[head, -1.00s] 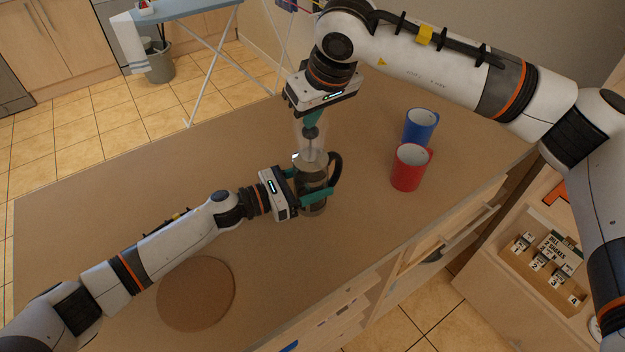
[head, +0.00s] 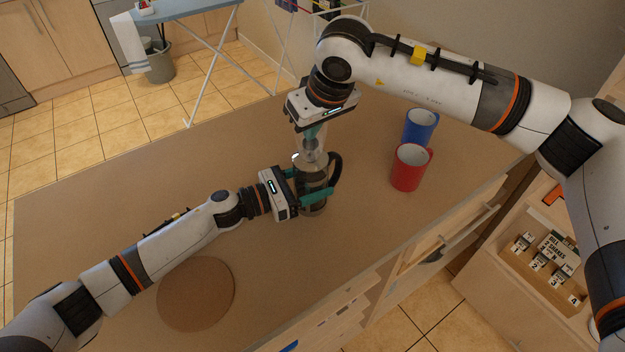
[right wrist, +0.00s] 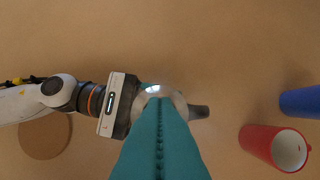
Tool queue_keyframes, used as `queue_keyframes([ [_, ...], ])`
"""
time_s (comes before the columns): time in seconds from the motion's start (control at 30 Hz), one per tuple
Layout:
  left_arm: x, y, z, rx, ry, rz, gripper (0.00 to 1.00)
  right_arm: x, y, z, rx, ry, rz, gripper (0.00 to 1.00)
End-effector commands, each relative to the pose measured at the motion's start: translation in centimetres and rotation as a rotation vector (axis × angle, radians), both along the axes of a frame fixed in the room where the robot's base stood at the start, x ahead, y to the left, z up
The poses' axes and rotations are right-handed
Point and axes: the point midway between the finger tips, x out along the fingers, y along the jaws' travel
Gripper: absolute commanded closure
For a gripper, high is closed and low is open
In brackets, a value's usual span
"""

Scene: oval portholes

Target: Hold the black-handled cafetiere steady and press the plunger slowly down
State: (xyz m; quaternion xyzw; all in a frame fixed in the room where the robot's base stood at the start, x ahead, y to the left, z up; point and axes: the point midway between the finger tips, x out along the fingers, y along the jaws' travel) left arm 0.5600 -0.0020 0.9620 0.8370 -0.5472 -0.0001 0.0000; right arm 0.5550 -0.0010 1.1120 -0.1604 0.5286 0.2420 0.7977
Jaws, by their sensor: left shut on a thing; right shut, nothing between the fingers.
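The cafetiere (head: 312,172) stands upright on the brown worktop, with its black handle (head: 336,170) on the right side. My left gripper (head: 315,190) is shut around its glass body from the left. My right gripper (head: 312,136) is shut and empty, pointing down over the top of the cafetiere at the plunger. The knob is hidden by the fingertips, so I cannot tell exactly how they touch it. In the right wrist view the teal fingers (right wrist: 160,140) are together and cover most of the cafetiere; its handle (right wrist: 198,112) shows to their right.
A red mug (head: 408,170) and a blue mug (head: 420,126) stand right of the cafetiere. A round brown mat (head: 196,294) lies at the front left. The worktop (head: 120,210) is clear behind my left arm. Drawers line the worktop's front edge.

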Motion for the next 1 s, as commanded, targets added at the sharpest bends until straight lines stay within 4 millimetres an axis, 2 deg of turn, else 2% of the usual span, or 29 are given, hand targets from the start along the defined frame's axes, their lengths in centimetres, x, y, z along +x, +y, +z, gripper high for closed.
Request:
queue_keyframes([
  [0.2, 0.0, 0.0, -0.1, 0.000, 0.001, -0.001, 0.82, -0.1, 0.0, -0.8, -0.001, 0.004, 0.000, 1.00],
  [0.5, 0.0, 0.0, -0.1, 0.001, 0.001, 0.000, 0.82, 0.0, 0.0, -0.7, -0.001, 0.002, 0.000, 1.00],
  [1.0, 0.0, 0.0, -0.1, 0.001, 0.001, 0.000, 0.82, 0.0, 0.0, 3.2, 0.001, -0.001, -0.001, 1.00],
])
